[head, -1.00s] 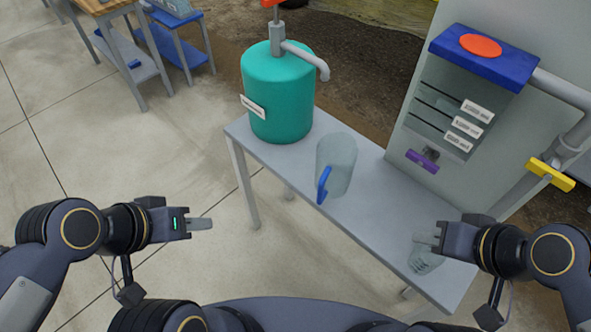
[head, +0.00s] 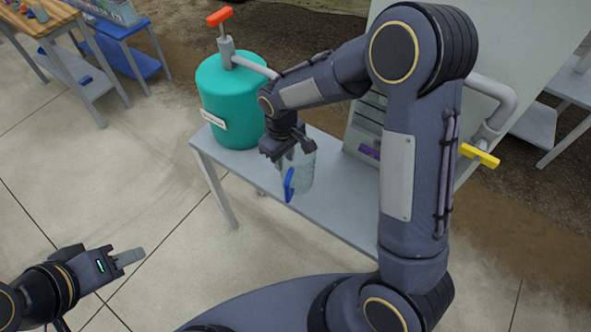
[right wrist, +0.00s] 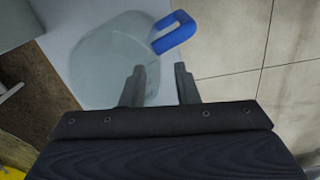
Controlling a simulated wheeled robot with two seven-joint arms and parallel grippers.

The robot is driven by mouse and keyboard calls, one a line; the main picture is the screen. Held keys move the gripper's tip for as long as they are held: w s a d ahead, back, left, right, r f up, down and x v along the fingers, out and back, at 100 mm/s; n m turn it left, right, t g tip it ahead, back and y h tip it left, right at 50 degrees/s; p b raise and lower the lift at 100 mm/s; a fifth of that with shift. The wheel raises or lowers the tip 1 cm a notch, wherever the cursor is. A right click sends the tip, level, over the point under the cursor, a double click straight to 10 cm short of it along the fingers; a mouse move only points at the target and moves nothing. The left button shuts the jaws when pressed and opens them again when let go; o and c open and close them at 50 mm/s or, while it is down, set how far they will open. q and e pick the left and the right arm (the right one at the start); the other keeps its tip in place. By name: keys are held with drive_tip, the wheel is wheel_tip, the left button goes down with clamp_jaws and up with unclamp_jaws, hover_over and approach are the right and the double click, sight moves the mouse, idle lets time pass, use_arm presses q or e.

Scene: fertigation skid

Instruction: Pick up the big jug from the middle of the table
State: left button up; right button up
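The big jug (head: 303,172) is clear, with a blue handle (head: 289,184), and stands upright on the grey table (head: 335,212). My right gripper (head: 287,147) is above the jug and hides part of its top. In the right wrist view my right gripper (right wrist: 160,82) has its fingers apart. There the jug (right wrist: 105,60) lies beyond and to the left, with the left finger over its edge and the right finger outside it. I cannot tell whether they touch it. My left gripper (head: 128,256) is over the floor at the left, seen side-on, its opening unclear.
A teal tank (head: 228,95) with an orange-topped pump stands behind the jug. A grey panel with a purple handle (head: 369,151) and a pipe with a yellow valve handle (head: 479,155) are at the right. My right arm hides the table's right end.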

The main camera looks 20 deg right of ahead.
sight(294, 174)
wheel_tip(294, 174, down, 7)
drive_tip(key=p, duration=0.1)
drive_tip(key=shift+s+d+p, duration=0.15)
drive_tip(key=shift+d+p, duration=0.1)
drive_tip(key=shift+p, duration=0.1)
clamp_jaws()
